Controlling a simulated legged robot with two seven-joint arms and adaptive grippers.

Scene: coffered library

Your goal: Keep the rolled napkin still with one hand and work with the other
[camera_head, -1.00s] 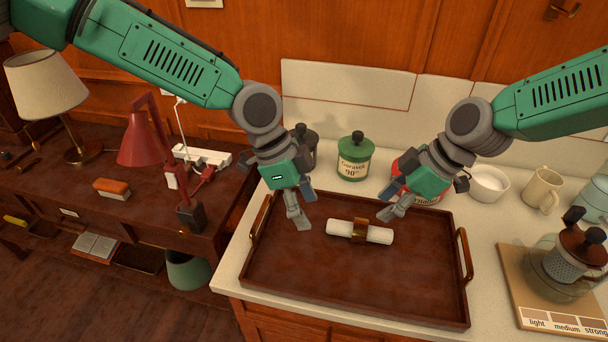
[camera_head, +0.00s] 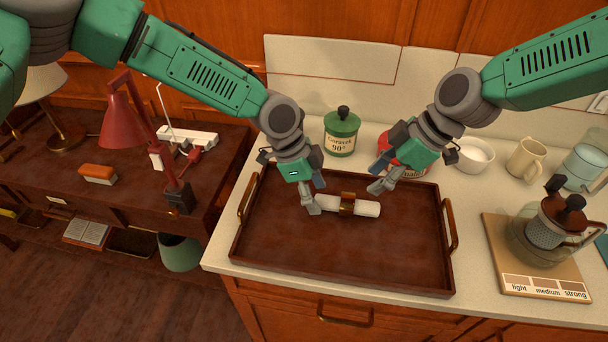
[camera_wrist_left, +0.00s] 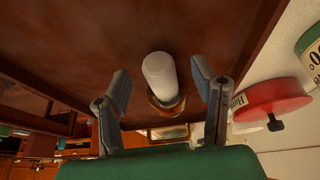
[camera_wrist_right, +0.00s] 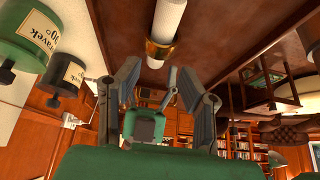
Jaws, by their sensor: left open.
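The rolled napkin (camera_head: 368,208) is a white roll with a brass-coloured ring (camera_head: 347,204) around its middle, lying on the brown tray (camera_head: 290,255). My left gripper (camera_head: 311,207) is at the napkin's left end. In the left wrist view the open fingers (camera_wrist_left: 161,88) stand on either side of the white end (camera_wrist_left: 160,72), with gaps showing. My right gripper (camera_head: 377,188) is just behind the napkin's right part, apart from it. In the right wrist view its fingers (camera_wrist_right: 157,82) are spread with nothing held, and the napkin (camera_wrist_right: 168,18) and ring lie beyond them.
Behind the tray stand a green canister (camera_head: 341,138) and a red canister (camera_head: 411,168), partly hidden by my right arm. A desk with a red lamp (camera_head: 125,128) is at left.

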